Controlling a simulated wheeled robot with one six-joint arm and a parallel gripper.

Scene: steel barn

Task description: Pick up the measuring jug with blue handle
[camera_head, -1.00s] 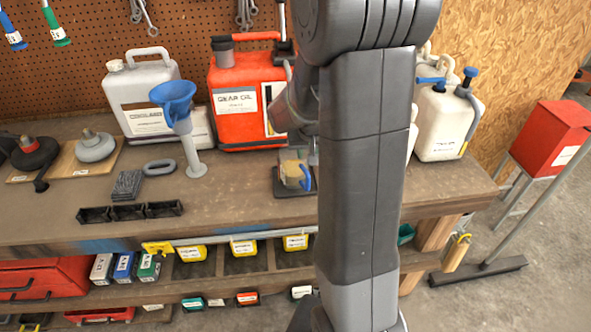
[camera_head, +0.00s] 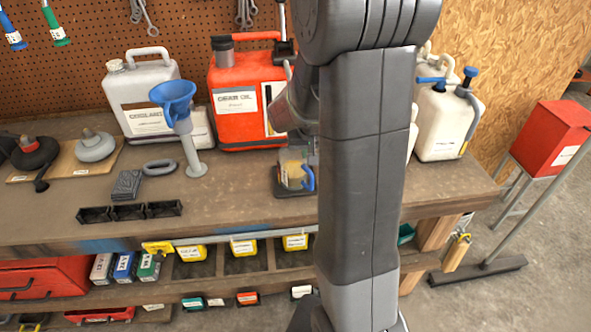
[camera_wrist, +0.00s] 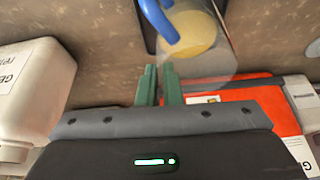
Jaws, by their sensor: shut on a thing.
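The measuring jug (camera_head: 292,170) is clear, with yellowish contents or base and a blue handle (camera_head: 308,179). It stands at or just above a small dark pad (camera_head: 283,192) on the bench, partly behind my arm. In the wrist view the jug (camera_wrist: 208,62) is at top centre, its blue handle (camera_wrist: 157,20) toward the upper left. My gripper (camera_wrist: 160,72) has its two green fingers close together at the jug's near side, shut on it. The exact contact is unclear, and I cannot tell whether the jug is lifted. The head view mostly hides the fingers.
A red gear oil can (camera_head: 237,100) stands close behind the jug, with a blue funnel (camera_head: 174,98) to its left. A white container (camera_head: 443,125) stands to the right of my arm. A black three-part tray (camera_head: 130,212) lies at the front left. The bench front is mostly clear.

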